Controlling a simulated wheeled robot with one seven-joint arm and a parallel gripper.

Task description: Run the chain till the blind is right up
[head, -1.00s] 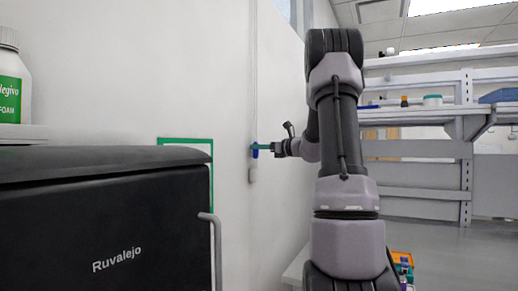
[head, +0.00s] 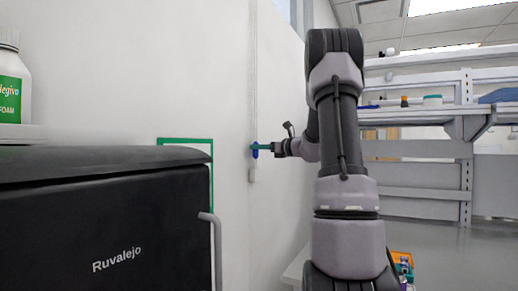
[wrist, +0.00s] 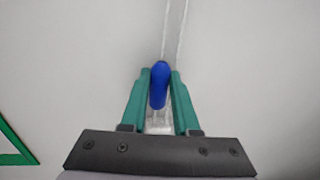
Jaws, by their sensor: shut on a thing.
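The thin pale chain (head: 254,90) hangs down the white wall in the head view. It also shows in the wrist view (wrist: 177,40) as pale strands. A blue grip piece (wrist: 159,85) sits on the chain, and my gripper (wrist: 159,76) is shut on it, one green finger on each side. In the head view my gripper (head: 261,147) reaches the wall from the right, and the blue piece (head: 254,154) shows at its tips. A small pale block (head: 252,175) is at the chain's lower end. The blind itself is not clearly visible; only a window edge (head: 283,8) shows at the top.
A black cabinet (head: 100,225) with a grey handle (head: 210,219) stands at the left. A white bottle (head: 10,80) with a green label is above it. A green frame (head: 187,141) is on the wall.

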